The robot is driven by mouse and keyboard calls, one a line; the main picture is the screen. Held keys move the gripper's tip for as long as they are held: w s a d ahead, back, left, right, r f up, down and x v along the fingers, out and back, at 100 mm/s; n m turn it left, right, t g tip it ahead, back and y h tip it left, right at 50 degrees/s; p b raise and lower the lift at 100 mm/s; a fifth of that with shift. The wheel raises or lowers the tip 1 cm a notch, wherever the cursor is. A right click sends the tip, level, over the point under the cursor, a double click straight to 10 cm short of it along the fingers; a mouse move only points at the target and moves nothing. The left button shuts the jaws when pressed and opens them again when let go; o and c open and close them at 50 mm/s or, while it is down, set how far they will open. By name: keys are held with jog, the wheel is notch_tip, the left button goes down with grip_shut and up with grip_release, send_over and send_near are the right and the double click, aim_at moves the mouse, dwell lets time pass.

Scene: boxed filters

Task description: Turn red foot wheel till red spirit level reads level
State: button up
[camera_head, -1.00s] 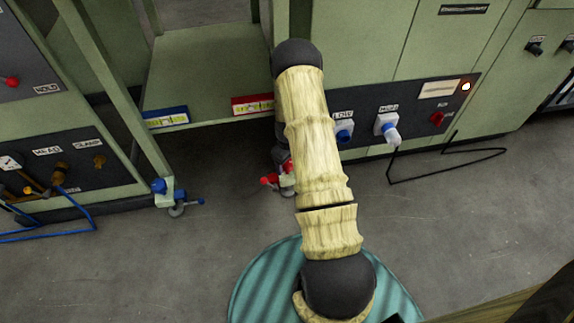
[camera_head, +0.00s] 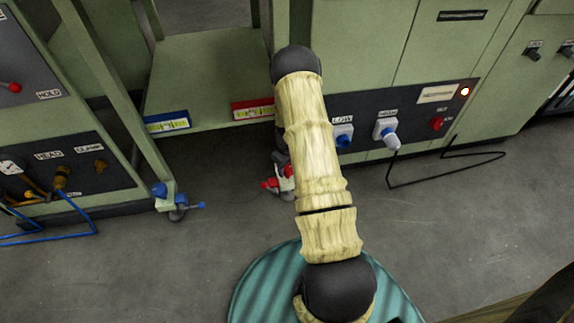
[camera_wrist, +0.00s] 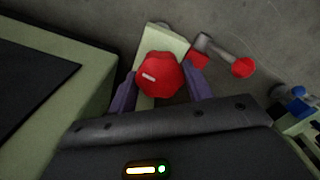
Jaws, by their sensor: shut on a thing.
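The red foot wheel (camera_wrist: 160,76) is a lobed red knob with a pale mark, seen in the wrist view between the two purple fingers of my gripper (camera_wrist: 161,84). My gripper is shut on it. In the head view the red foot (camera_head: 284,180) shows low by the frame's leg, partly hidden by my arm, and the fingers are hidden there. The red spirit level (camera_head: 253,109) sits on the shelf's front edge, its right end close to my arm. Its vial shows, but the bubble is too small to read.
A blue spirit level (camera_head: 167,122) is on the same shelf edge, and a blue foot wheel (camera_head: 160,190) is on the left leg. A red-knobbed lever (camera_wrist: 243,67) lies just right of the gripped wheel. A black cable (camera_head: 440,169) lies on the floor at right.

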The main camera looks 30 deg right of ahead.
jog(key=m+p, duration=0.4)
jog(key=shift+r, duration=0.25)
jog(key=m+p, duration=0.2)
jog(key=m, duration=0.1)
jog(key=m+p, duration=0.2)
jog(key=m, duration=0.1)
jog(key=shift+w+f, duration=0.1)
jog(key=shift+f, duration=0.1)
jog(key=o, duration=1)
jog(key=shift+c, duration=0.2)
notch_tip(320, 180, up, 17)
jog(key=p, duration=0.6)
jog(key=shift+r+p, duration=0.15)
jog(key=shift+p, duration=0.2)
